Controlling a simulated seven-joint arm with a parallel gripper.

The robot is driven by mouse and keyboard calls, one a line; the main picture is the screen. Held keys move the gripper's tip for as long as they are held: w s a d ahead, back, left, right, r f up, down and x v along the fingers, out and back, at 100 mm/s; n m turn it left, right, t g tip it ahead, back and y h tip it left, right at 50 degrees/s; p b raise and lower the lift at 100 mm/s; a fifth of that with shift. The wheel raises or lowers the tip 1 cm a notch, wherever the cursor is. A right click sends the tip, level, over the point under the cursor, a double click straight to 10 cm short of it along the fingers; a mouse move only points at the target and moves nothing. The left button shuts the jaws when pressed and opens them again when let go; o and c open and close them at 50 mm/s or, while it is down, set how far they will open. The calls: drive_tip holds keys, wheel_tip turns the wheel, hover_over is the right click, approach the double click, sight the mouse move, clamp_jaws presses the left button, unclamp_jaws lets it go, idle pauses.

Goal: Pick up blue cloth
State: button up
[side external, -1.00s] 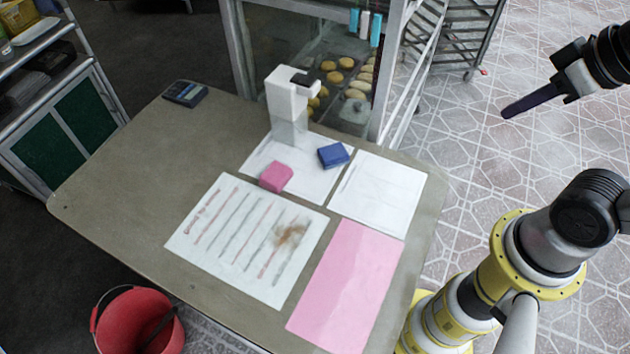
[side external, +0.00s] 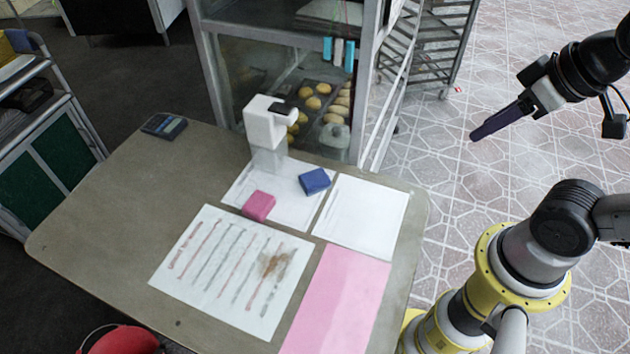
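The blue cloth (side external: 314,181) is a small folded block lying on a white sheet (side external: 238,192) near the back of the table. A pink folded cloth (side external: 259,205) lies to its left and a little nearer, on the front part of the same sheet, apart from the blue one. My gripper (side external: 497,122) is in the air at the upper right, well away from the table and the blue cloth. Its dark fingers overlap in this view, so I cannot tell whether they are apart. Nothing shows held at their tips.
A white dispenser-like stand (side external: 267,125) rises behind the cloths. A glass-sided cabinet (side external: 217,80) with bread trays stands at the table's back edge. A stained striped sheet (side external: 185,270), a white sheet (side external: 360,220) and a pink sheet (side external: 335,305) lie flat.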

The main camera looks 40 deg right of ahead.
drive_tip(key=o, duration=0.8)
